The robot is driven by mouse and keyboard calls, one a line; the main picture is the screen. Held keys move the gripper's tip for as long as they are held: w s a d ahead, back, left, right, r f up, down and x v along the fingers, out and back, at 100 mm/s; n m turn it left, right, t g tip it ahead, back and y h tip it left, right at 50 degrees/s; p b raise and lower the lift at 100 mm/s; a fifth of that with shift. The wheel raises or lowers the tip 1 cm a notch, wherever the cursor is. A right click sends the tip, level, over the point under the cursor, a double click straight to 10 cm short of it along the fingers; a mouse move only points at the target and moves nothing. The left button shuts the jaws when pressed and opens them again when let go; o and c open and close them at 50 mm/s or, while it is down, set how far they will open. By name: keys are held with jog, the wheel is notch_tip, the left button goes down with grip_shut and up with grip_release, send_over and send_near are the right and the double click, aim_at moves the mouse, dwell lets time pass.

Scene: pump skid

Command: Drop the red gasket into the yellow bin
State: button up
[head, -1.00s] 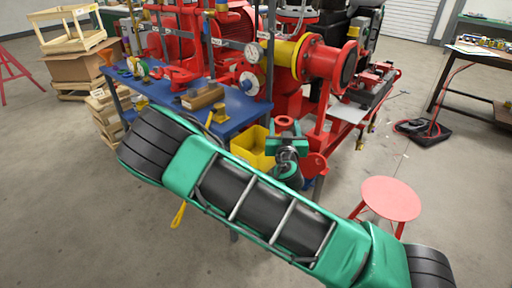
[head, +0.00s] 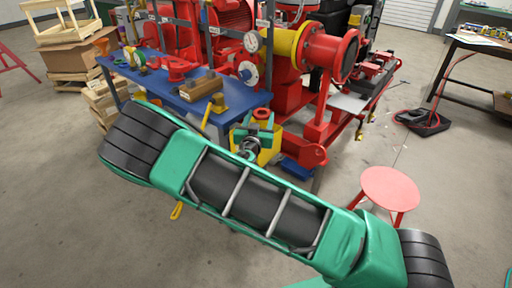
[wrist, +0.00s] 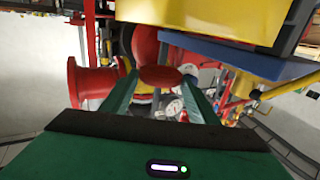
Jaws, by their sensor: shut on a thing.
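The red gasket (head: 262,113) is a small thick ring, held at the tips of my gripper (head: 250,140) in the head view. In the wrist view the gasket (wrist: 160,76) shows as a red disc between the two green fingertips (wrist: 161,84). The yellow bin (head: 268,156) is partly hidden behind my gripper in the head view. In the wrist view a yellow wall of the bin (wrist: 225,14) fills the upper right, close to the gasket but apart from it.
A blue bench (head: 235,104) with red fittings, a brown block (head: 201,87) and a yellow part stands behind and left. A blue bin (head: 298,168) sits right of the yellow bin. The red pump piping (head: 325,50) rises behind. A red stool (head: 390,188) stands right on open floor.

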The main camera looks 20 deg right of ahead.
jog(key=shift+a+f, duration=0.2)
jog(key=shift+f, duration=0.1)
jog(key=shift+w+f, duration=0.1)
jog(key=shift+f, duration=2.7)
jog(key=o, duration=1.1)
jog(key=v, duration=1)
jog(key=shift+s, duration=0.3)
jog(key=shift+a, duration=0.15)
